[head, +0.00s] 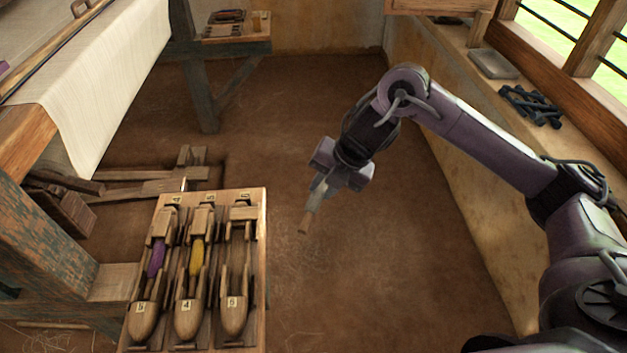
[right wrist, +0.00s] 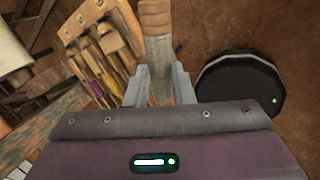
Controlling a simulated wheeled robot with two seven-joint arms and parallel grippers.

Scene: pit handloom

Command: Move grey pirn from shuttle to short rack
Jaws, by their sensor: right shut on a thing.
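My right gripper (head: 321,186) is shut on the grey pirn (head: 313,202) and holds it in the air, to the right of the shuttle board. The pirn hangs tilted, with its brown wooden end lowest. In the right wrist view the grey pirn (right wrist: 158,50) stands between the fingers of the gripper (right wrist: 158,85). The right-hand shuttle (head: 234,315), labelled 6, has an empty middle. The other shuttles hold a purple pirn (head: 156,258) and a yellow pirn (head: 196,257). I cannot make out the short rack with certainty. My left gripper is out of view.
The shuttle board (head: 259,225) stands at the lower left, beside the loom with its white cloth (head: 105,90). A small table (head: 235,38) with items is at the back. A dark lattice object (head: 532,105) lies on the right ledge. The middle floor is clear.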

